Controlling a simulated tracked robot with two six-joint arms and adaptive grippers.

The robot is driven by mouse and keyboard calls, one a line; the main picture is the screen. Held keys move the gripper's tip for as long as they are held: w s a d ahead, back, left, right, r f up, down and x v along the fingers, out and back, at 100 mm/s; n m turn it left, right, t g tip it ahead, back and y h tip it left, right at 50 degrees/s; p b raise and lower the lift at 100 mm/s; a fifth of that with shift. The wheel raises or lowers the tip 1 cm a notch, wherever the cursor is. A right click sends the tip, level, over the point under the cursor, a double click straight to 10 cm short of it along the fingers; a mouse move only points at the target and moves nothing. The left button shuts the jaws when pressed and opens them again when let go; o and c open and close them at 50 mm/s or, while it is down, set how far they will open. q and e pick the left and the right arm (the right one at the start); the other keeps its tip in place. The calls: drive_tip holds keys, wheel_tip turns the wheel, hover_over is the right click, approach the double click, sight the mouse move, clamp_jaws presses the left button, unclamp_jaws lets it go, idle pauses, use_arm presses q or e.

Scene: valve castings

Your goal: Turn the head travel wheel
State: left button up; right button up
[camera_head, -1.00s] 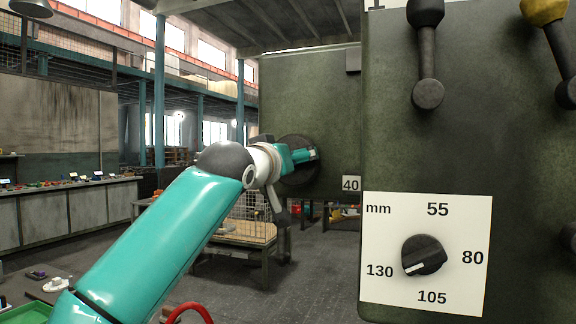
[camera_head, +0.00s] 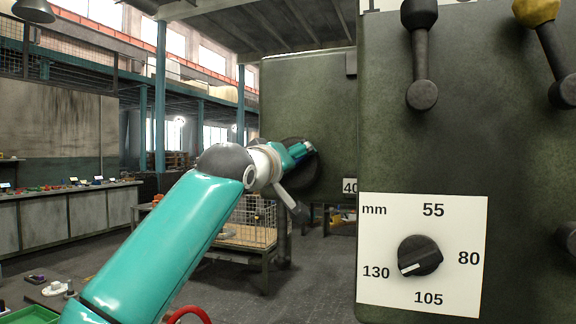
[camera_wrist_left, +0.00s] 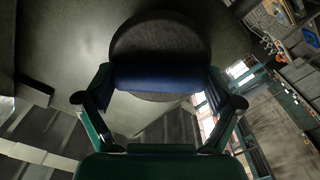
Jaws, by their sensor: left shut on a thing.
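The head travel wheel (camera_head: 303,176) is a dark round disc on the green machine housing, partly hidden behind my left gripper (camera_head: 300,151) in the head view. In the left wrist view the wheel (camera_wrist_left: 160,38) fills the top middle, with a raised bluish-dark bar across its lower part. My left gripper (camera_wrist_left: 160,78) has one finger at each end of this bar and is shut on it. My right gripper is in neither view.
Cluttered workbenches (camera_head: 70,215) line the left; dark floor lies between.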

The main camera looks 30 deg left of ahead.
use_arm(q)
drive_tip(key=shift+w+d+f, duration=0.1)
drive_tip(key=shift+w+f, duration=0.05)
drive_tip(key=shift+f, duration=0.2)
drive_tip(key=o, duration=0.8)
drive_tip(key=shift+r, duration=0.1)
drive_tip(key=shift+r, duration=0.1)
drive_tip(key=shift+s, duration=0.2)
drive_tip(key=v, duration=1.1)
drive_tip(key=shift+s+d, duration=0.15)
drive_tip(key=shift+s, duration=0.2)
drive_tip(key=shift+s, duration=0.1)
